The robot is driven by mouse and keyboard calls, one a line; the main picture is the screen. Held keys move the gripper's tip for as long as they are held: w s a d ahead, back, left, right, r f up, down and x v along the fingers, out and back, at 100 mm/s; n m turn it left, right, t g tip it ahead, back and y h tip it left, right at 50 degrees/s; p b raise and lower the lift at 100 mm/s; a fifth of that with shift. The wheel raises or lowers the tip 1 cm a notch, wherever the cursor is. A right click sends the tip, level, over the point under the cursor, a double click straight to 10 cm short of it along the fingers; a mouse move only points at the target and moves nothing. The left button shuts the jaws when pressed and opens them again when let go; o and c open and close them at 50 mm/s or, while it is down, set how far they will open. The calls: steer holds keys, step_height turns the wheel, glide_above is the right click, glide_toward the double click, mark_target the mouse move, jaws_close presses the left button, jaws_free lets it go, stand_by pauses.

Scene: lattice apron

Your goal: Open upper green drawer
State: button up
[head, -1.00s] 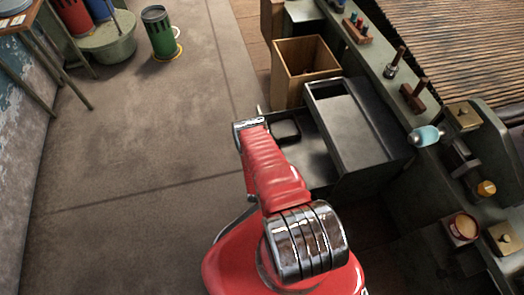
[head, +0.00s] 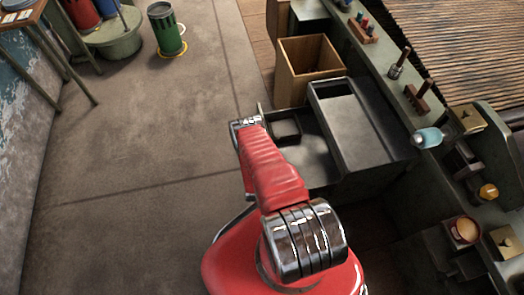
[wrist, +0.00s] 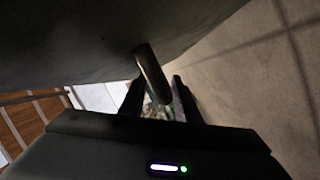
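In the wrist view a dark grey-green panel (wrist: 90,40), which looks like a drawer front, fills the upper left. A curved metal handle (wrist: 151,72) stands out from it. My gripper (wrist: 157,95) is open, its two dark fingers on either side of the handle's lower end. I cannot tell whether they touch it. In the head view my red arm hides the gripper and the handle.
A wooden open box (head: 310,70) stands behind the cabinet. A long green counter (head: 400,85) with small tools runs along the right. Bare concrete floor (head: 140,150) lies left of the arm. A green bin (head: 166,30) stands far off.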

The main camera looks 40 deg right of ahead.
steer(key=shift+s+a+r, duration=0.1)
steer(key=shift+s+a, duration=0.15)
steer(key=shift+a, duration=0.15)
steer(key=v, duration=1.3)
steer(key=shift+d, duration=0.1)
